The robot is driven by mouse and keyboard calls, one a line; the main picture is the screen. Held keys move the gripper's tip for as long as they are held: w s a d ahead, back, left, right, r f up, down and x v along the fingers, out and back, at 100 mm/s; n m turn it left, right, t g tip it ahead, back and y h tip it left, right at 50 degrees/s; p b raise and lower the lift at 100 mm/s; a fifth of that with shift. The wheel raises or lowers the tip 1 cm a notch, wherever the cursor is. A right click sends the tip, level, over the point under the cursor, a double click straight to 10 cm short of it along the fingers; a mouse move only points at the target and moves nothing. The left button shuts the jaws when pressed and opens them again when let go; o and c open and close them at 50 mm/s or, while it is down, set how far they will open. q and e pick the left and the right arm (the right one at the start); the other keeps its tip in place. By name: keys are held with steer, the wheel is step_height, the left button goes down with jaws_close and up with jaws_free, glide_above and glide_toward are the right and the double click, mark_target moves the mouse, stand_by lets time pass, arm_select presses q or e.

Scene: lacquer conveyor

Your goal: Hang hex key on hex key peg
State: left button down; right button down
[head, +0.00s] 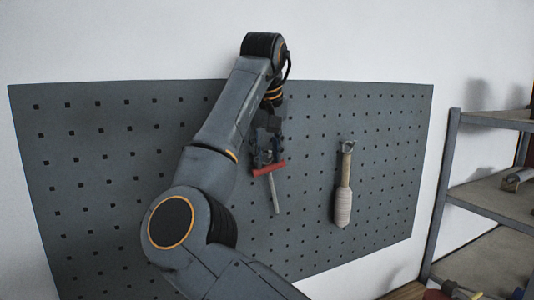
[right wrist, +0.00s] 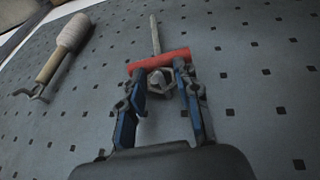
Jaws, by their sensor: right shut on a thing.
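The hex key has a red T-handle (head: 269,168) and a straight grey shaft that hangs down, slightly tilted, in front of the pegboard in the head view. My right gripper (head: 264,158) is shut on the red handle of the hex key. In the right wrist view, the fingertips (right wrist: 160,72) hold the two ends of the handle (right wrist: 162,60), and the shaft points away from the gripper. A grey hex-shaped peg end (right wrist: 158,81) shows between the fingers, close to the handle. I cannot tell whether the handle touches it. My left gripper is not in view.
The dark perforated pegboard (head: 110,170) covers the wall. A wooden-handled tool with a pale wrapped end (head: 343,190) hangs right of the hex key; it also shows in the right wrist view (right wrist: 62,50). A metal shelf (head: 485,203) stands at the right. The board's left side is bare.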

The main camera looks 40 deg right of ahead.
steer(key=c, duration=0.9)
jaws_free()
steer(key=shift+o, duration=0.2)
steer(key=shift+r, duration=0.1)
steer(key=v, duration=1.2)
